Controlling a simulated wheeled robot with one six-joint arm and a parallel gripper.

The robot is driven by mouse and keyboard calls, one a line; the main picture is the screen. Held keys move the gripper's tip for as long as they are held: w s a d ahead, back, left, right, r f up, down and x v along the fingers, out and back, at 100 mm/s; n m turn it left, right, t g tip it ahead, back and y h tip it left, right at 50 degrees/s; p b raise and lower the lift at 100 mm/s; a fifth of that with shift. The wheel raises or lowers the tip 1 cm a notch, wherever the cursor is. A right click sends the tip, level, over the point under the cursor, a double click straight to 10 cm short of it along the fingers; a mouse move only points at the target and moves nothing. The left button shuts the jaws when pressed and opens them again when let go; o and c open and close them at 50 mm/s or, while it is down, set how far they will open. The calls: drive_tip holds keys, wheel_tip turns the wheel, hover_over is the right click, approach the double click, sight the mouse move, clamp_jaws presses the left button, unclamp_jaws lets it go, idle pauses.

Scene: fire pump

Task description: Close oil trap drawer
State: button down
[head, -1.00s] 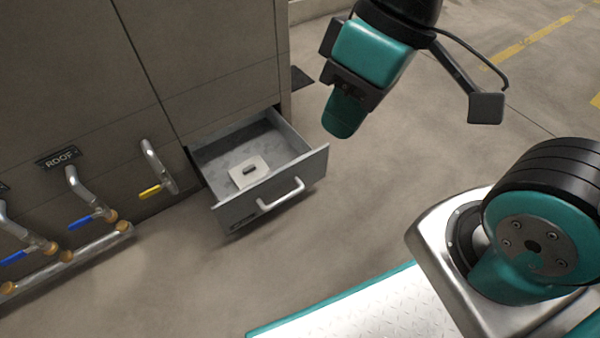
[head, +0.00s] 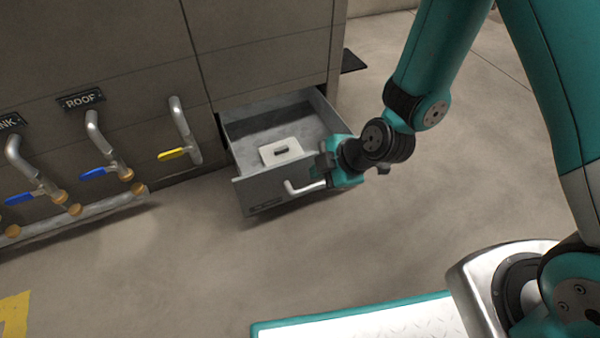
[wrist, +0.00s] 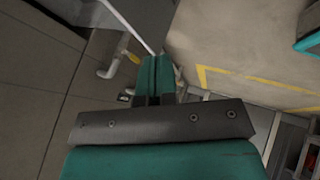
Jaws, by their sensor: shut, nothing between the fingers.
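The oil trap drawer (head: 262,192) is a grey metal drawer standing open at the bottom of the grey cabinet, with a white plate with a dark slot (head: 281,151) inside. Its white bar handle (head: 304,188) is on the front face. My gripper (head: 335,165) is at the right end of the drawer front, close to the handle, and hides that end. In the wrist view my gripper's teal fingers (wrist: 155,75) are together with nothing between them, beside a pale bar and the grey drawer. I cannot tell whether the fingers touch the drawer.
Pipes with blue levers (head: 93,173) and a yellow lever (head: 173,154) run along the cabinet to the left of the drawer. The concrete floor (head: 200,260) in front of the drawer is clear. A dark floor plate (head: 352,62) lies right of the cabinet.

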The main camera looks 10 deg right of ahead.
sight(281, 173)
drive_tip(key=w+a+f+b, duration=0.3)
drive_tip(key=w+f+b, duration=0.1)
drive_tip(key=f, duration=0.1)
drive_tip(key=w+a+f+b, duration=0.2)
drive_tip(key=f+b, duration=0.1)
drive_tip(key=shift+w+a, duration=0.3)
drive_tip(key=shift+w+a+r, duration=0.1)
drive_tip(key=shift+w+r, duration=0.1)
drive_tip(key=shift+w, duration=0.1)
drive_tip(key=shift+w, duration=0.15)
